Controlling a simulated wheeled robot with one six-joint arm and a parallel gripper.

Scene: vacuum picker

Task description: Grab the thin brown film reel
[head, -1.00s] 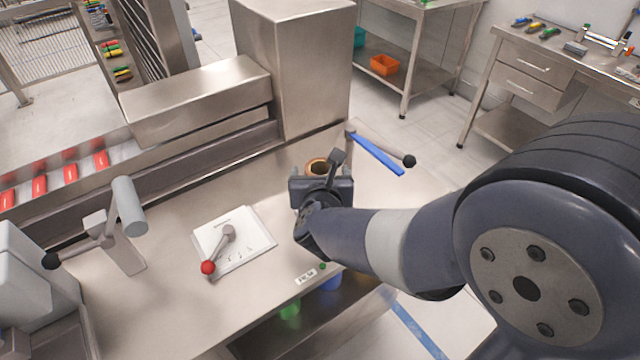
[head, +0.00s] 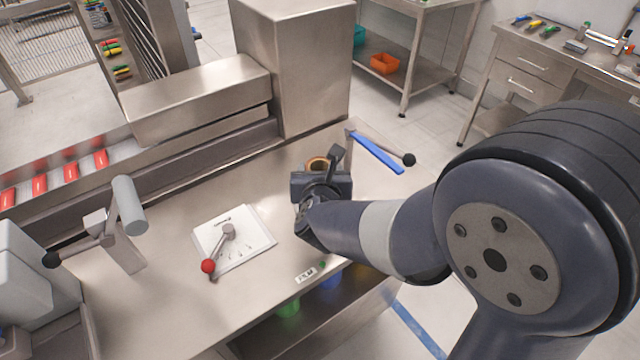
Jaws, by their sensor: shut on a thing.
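The brown film reel (head: 316,163) shows as a copper-brown ring at the far side of my gripper, above the steel counter (head: 180,285). My gripper (head: 319,174) is over the right part of the counter and is shut on the reel. The gripper body and wrist hide most of the reel and the fingertips. I cannot tell whether the reel touches the counter.
A white plate with a red-knobbed lever (head: 208,266) is left of my gripper. A blue bar (head: 376,152) and a black-knobbed lever (head: 409,160) are close on the right. A tall steel housing (head: 300,75) stands behind.

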